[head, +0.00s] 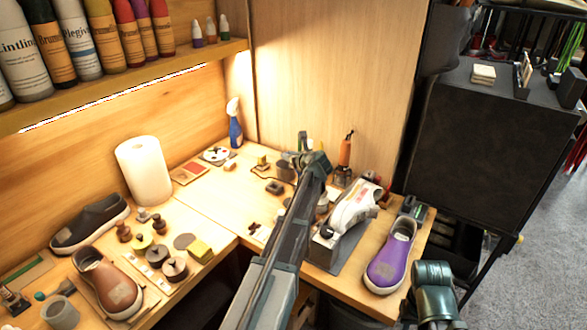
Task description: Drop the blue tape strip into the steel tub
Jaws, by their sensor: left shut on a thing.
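My left arm reaches up from the bottom middle over the workbench. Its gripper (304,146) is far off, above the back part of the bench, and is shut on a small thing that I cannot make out. I cannot pick out the blue tape strip. A grey round container (60,312) stands at the lower left of the bench. I cannot tell whether it is the steel tub. My left arm hides part of the bench's middle. A dark teal link of my right arm shows at the lower right, but its gripper is out of view.
A white paper roll (145,171), a dark shoe (90,223) and a brown shoe (106,282) stand at left. A blue spray bottle (234,124) is at the back. A white sneaker (354,205) and a purple shoe (390,258) are at right. Bottles line the shelf (130,84).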

